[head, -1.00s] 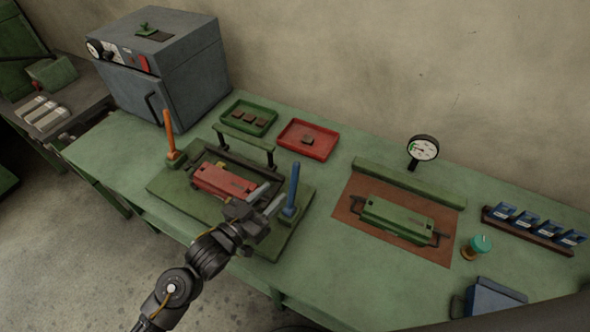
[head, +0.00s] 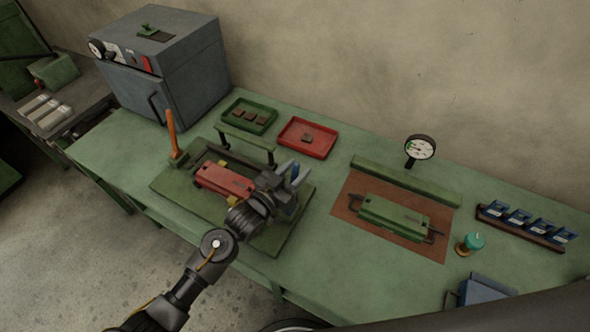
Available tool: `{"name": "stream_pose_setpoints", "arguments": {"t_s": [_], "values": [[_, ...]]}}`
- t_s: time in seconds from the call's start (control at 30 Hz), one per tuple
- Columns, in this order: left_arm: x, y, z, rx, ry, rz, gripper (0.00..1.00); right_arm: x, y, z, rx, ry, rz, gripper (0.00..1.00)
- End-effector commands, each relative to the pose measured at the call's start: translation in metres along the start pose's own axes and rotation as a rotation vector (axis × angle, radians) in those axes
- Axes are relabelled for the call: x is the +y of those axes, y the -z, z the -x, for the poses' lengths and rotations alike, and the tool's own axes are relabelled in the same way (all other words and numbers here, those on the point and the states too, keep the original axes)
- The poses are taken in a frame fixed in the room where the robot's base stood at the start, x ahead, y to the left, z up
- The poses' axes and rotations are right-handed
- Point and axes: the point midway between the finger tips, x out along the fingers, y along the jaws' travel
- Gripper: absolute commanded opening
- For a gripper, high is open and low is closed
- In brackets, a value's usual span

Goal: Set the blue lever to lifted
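The blue lever (head: 295,172) stands at the right side of a green press base (head: 272,246). Only its upper part shows; my gripper hides the rest. My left gripper (head: 291,178) is at the lever, with a light grey finger just left of it. Whether the fingers are closed on the lever is hidden. An orange lever (head: 171,134) stands upright at the base's left side. A red block (head: 224,181) lies between the levers, with small yellow pieces beside it. My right gripper is not in view.
A green bar frame (head: 245,141) stands behind the red block. Green (head: 264,127) and red (head: 322,151) trays lie behind. To the right are a green block (head: 395,214) on a brown mat, a dial gauge (head: 420,148) and a turquoise-topped item (head: 474,241). A grey oven (head: 178,75) stands back left.

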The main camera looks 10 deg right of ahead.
Motion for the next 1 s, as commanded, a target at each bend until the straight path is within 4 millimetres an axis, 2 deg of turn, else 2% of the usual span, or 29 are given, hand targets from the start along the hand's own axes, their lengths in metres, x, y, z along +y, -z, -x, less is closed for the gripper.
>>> {"name": "stream_pose_setpoints", "arguments": {"t_s": [0.03, 0.2, 0.3, 0.67, 0.87, 1.0], "values": [[0.000, 0.000, 0.000, 0.000, 0.000, 0.000, 0.32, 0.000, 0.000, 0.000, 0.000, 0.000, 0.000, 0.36], [0.000, 0.000, 0.000, 0.000, 0.000, 0.000, 0.10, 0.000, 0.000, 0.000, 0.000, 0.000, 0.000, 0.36], [0.000, 0.000, 0.000, 0.000, 0.000, 0.000, 0.00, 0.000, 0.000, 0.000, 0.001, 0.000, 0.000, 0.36], [0.000, -0.002, 0.003, 0.016, 0.000, -0.003, 0.00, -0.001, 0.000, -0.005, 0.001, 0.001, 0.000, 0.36], [0.003, -0.004, 0.016, 0.099, -0.005, -0.018, 0.00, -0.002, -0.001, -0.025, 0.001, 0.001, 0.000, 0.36], [0.005, -0.005, 0.030, 0.197, -0.009, -0.037, 0.00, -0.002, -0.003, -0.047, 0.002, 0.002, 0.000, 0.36]]}}
